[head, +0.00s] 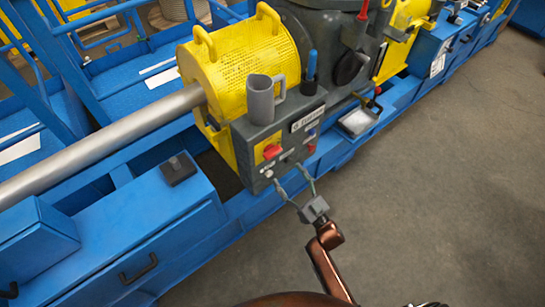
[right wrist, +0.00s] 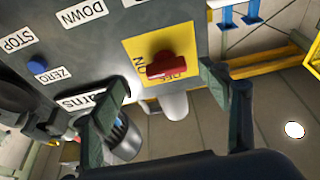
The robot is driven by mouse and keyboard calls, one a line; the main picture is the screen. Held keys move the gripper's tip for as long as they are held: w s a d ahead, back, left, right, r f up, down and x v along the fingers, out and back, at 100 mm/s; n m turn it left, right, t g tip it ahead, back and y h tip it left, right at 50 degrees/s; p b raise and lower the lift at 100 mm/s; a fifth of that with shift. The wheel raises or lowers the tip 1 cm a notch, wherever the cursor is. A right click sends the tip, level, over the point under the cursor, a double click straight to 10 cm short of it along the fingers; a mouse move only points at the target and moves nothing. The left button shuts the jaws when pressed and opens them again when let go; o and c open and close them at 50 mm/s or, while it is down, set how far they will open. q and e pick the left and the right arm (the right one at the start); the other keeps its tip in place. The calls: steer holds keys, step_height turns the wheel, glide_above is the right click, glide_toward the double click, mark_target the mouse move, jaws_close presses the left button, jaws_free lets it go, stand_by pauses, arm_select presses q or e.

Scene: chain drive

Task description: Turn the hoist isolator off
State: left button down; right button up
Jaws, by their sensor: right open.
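The hoist isolator is a red rotary knob (head: 271,151) on a yellow plate, on the front of a grey control box (head: 262,130). My right gripper (head: 295,182) is open in front of the box's lower part. In the right wrist view its fingers (right wrist: 163,80) stand apart on either side of the knob and look clear of it. I cannot tell if they touch the box. My left gripper is out of view.
A grey mug (head: 262,100) stands on the box, near a yellow perforated guard (head: 250,55) and a steel shaft (head: 110,135). A blue button (right wrist: 38,64) and white labels share the panel. Blue framework (head: 150,225) runs below. Grey floor (head: 440,170) is open at right.

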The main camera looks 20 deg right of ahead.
mark_target(273, 152)
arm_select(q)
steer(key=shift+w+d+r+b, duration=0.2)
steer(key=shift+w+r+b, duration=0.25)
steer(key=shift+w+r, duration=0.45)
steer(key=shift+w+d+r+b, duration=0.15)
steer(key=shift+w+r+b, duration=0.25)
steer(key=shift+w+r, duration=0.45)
arm_select(e)
steer(key=r+x, duration=0.2)
steer(key=x, duration=0.6)
steer(key=shift+s+a, duration=0.2)
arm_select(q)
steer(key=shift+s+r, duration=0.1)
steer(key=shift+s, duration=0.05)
arm_select(e)
steer(key=shift+c, duration=0.5)
steer(key=shift+n, duration=0.3)
steer(key=c, duration=1.1)
